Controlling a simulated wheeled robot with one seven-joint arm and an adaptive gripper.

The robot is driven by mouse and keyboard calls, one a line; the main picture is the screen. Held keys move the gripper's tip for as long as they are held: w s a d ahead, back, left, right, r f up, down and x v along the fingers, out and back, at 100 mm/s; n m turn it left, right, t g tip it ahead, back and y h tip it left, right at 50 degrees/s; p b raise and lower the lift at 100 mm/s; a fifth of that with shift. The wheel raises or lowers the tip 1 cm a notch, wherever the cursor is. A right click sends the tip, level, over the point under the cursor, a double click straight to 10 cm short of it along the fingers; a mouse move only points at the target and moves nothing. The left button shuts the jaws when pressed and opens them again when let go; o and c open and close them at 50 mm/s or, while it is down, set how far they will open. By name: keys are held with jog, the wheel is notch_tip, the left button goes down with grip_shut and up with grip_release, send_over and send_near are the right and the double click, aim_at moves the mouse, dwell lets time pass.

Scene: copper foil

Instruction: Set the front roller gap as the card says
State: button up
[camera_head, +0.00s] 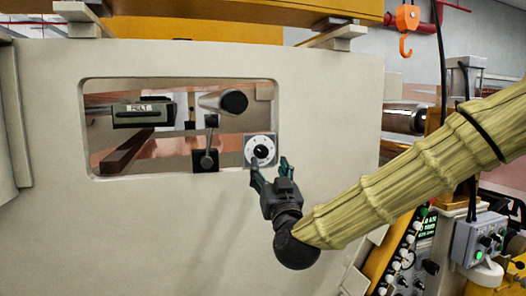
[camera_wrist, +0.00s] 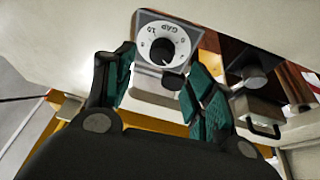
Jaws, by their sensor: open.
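The gap dial (camera_head: 261,150) is a round white scale with a black centre knob on a square plate, at the lower right of the panel opening. In the wrist view the dial (camera_wrist: 165,42) reads "GAP", with marks too small to read fully. My gripper (camera_head: 270,164) is open just below and in front of the dial. In the wrist view its green-padded fingers (camera_wrist: 155,75) stand apart, with the dial beyond and between their tips. I cannot tell whether a finger touches the plate. No card can be made out in either view.
Left of the dial are a black lever (camera_head: 209,145), a dark cylindrical handle (camera_head: 233,102) and a drawer-like holder labelled "FELT" (camera_head: 143,113). The cream panel (camera_head: 150,225) surrounds the opening. An orange hook (camera_head: 406,45) hangs at upper right. A control panel (camera_head: 405,250) stands at lower right.

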aim_at(263, 153)
jog(key=shift+p+x, duration=1.25)
jog(key=shift+x, duration=1.85)
jog(key=c, duration=1)
